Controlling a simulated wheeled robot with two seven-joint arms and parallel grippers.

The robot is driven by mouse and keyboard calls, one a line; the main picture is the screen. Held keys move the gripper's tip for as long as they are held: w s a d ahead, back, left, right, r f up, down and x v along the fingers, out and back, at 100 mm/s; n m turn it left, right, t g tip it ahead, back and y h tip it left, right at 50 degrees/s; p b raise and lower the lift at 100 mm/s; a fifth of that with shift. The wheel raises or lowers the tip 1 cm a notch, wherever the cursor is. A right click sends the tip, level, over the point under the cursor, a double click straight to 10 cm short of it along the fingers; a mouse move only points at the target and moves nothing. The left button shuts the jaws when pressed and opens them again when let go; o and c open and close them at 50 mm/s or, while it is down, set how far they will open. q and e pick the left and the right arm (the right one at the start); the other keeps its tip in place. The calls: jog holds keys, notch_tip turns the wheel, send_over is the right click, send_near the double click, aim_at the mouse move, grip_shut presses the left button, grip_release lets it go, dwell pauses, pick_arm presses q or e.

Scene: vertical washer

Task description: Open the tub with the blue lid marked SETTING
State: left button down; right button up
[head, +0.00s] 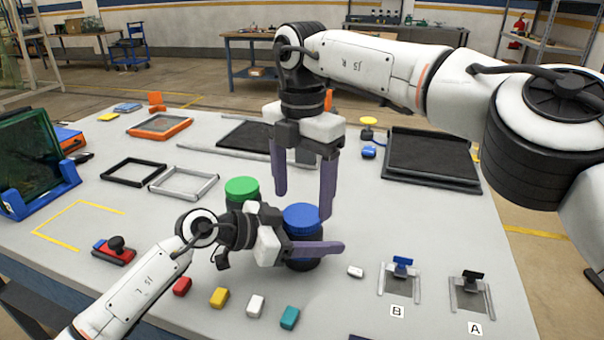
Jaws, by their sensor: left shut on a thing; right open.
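The tub with the blue lid (301,217) stands upright near the table's middle. Its dark body (302,265) shows below my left gripper, and no marking is readable. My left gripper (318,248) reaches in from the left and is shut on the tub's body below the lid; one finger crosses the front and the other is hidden. My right gripper (304,205) points down from above, open, its fingers apart around the lid's left and right sides. I cannot tell whether they touch it. The lid appears seated on the tub.
A green-lidded tub (242,188) stands just left, behind my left gripper. Several small coloured blocks (219,297) lie in front. A white block (355,271) and fixtures marked B (400,280) and A (470,293) are at right. Empty frames (185,183) lie at left.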

aim_at(302, 214)
jog(key=shift+f, duration=1.55)
jog(key=shift+c, duration=0.3)
jog(key=c, duration=1)
jog(key=n, duration=0.3)
jog(key=shift+c, duration=0.3)
jog(key=o, duration=1.2)
jog(key=shift+c, duration=0.2)
jog(key=shift+r, duration=0.1)
